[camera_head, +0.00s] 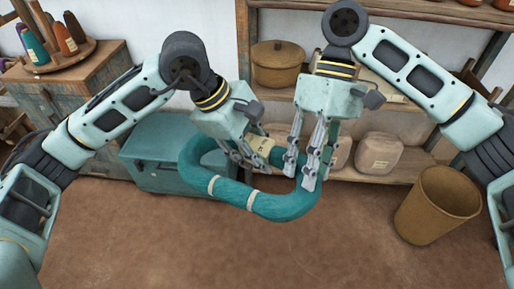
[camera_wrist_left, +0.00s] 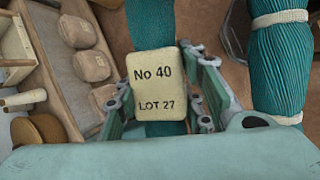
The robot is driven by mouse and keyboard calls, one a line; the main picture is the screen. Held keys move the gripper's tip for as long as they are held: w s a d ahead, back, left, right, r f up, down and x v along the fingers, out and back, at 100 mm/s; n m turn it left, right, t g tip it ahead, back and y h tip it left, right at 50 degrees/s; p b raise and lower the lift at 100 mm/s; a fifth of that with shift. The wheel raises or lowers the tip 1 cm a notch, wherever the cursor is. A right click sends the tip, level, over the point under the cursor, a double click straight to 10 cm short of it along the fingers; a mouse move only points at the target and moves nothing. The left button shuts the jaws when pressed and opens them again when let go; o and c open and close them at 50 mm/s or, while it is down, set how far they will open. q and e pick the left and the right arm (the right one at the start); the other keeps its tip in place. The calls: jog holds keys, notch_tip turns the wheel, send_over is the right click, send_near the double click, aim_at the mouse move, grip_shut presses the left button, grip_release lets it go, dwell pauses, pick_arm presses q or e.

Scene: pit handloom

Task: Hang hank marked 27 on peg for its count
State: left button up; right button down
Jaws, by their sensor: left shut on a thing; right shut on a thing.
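A teal hank of yarn (camera_head: 230,192) with pale ties hangs in a loop between my two grippers, above the floor. A cream tag (camera_wrist_left: 156,85) on it reads "No 40" and "LOT 27" in the left wrist view. The tag also shows in the head view (camera_head: 262,143). My left gripper (camera_head: 247,156) is shut on the hank beside the tag. My right gripper (camera_head: 300,180) is shut on the hank's right side, its fingers pointing down. I cannot make out any peg in these views.
A wooden shelf with a lidded basket (camera_head: 278,66) and wrapped bundles (camera_head: 378,153) stands behind. A teal chest (camera_head: 155,150) is at the back left, beside a cabinet with thread cones (camera_head: 64,39). A brown bin (camera_head: 437,205) stands on the right. The front floor is clear.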

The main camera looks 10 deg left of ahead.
jog(key=c, duration=1)
grip_release()
jog(key=shift+c, duration=0.2)
